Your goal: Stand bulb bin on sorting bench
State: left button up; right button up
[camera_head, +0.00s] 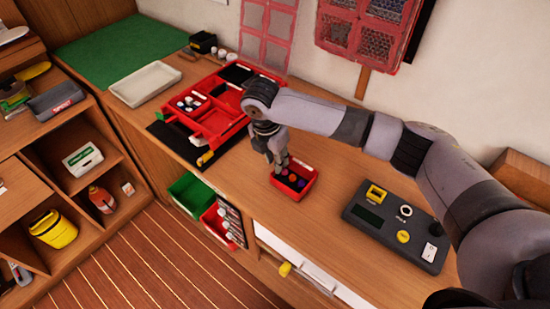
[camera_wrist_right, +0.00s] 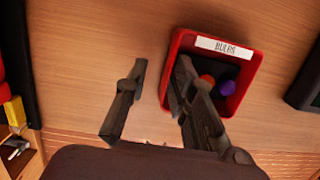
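In the right wrist view the bin (camera_wrist_right: 252,75) carries a white "BULBS" label. My right gripper (camera_head: 277,170) is at the bin's left side in the head view, pointing down. In the right wrist view my right gripper (camera_wrist_right: 160,65) has its fingers apart, one outside the left wall and one over the bin's inside. Whether a finger touches the wall cannot be told. My left gripper is not in view.
A grey control box (camera_head: 395,225) with yellow buttons stands to the right. A large red organiser (camera_head: 208,125) lies to the left on a black mat. A white tray (camera_head: 146,84) and a green mat (camera_head: 120,48) are farther left. Bare bench surrounds the bin.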

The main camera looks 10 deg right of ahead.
jog(key=shift+f, duration=0.15)
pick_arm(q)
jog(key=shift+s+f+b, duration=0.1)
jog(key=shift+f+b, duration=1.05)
pick_arm(e)
notch_tip(320, 180, up, 12)
jog(key=a, duration=0.1)
jog(key=shift+s+a, duration=0.35)
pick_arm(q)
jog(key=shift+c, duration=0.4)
